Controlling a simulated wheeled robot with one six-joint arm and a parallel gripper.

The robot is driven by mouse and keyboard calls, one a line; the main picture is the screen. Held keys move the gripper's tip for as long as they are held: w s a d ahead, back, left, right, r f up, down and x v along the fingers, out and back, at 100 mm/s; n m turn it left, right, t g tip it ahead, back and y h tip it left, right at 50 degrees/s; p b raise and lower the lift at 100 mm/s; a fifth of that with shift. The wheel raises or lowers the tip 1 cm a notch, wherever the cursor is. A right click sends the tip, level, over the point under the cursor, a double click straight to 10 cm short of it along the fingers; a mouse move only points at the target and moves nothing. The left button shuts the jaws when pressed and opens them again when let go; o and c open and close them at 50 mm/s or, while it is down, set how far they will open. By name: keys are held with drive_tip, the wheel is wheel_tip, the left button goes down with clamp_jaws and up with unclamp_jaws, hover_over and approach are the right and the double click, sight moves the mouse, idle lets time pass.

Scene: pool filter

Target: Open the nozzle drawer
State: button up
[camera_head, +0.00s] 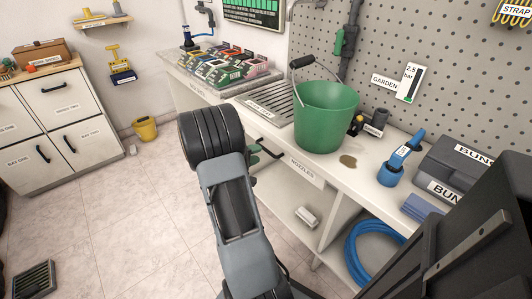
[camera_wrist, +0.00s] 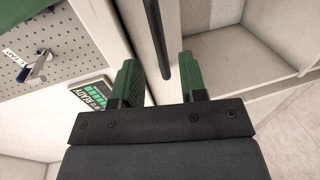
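The nozzle drawer (camera_head: 307,171) is a white front under the counter, labelled NOZZLES, and it looks closed. Its dark bar handle (camera_head: 270,149) shows at its left part, close to my gripper. My gripper (camera_head: 254,155) has green fingers, partly hidden behind my arm in the head view. In the wrist view my gripper (camera_wrist: 160,75) is open, with one finger on each side of the black handle (camera_wrist: 158,40). The near end of the handle lies between the fingertips in the picture. Gaps show on both sides, and I cannot tell how deep the handle sits.
A green bucket (camera_head: 325,115) stands on the counter above the drawer, beside a metal drain grate (camera_head: 270,105). A blue spray nozzle (camera_head: 399,163) stands further right. An open shelf with a blue hose (camera_head: 366,255) is below. The tiled floor (camera_head: 140,210) at left is mostly clear.

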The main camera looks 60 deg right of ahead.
sight(266, 149)
drive_tip(key=shift+b+x, duration=0.3)
drive_tip(key=shift+x, duration=2.5)
clamp_jaws()
